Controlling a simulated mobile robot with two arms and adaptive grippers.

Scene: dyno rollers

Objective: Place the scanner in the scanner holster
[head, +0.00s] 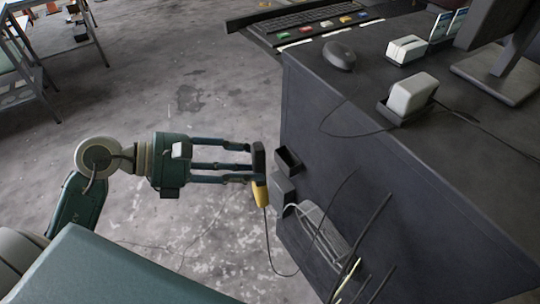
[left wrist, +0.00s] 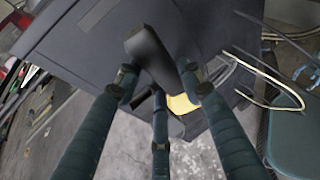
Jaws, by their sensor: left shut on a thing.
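The scanner (head: 260,191) has a black head and a yellow handle, with a thin cable hanging from it. My left gripper (head: 249,163) is shut on it, beside the dark desk's side. In the left wrist view, the scanner (left wrist: 152,52) is between the fingers of my left gripper (left wrist: 160,88), its yellow part lower right. The scanner holster (head: 288,160) looks like a small dark open-topped box on the desk's side, just right of the scanner. The scanner appears outside it; whether they touch cannot be told. My right gripper is not in view.
The desk (head: 390,185) fills the right side. A wire rack (head: 322,235) hangs below the holster. On the desk top are a mouse (head: 339,56), a white device (head: 412,94) and a keyboard (head: 290,22). The floor at left is open.

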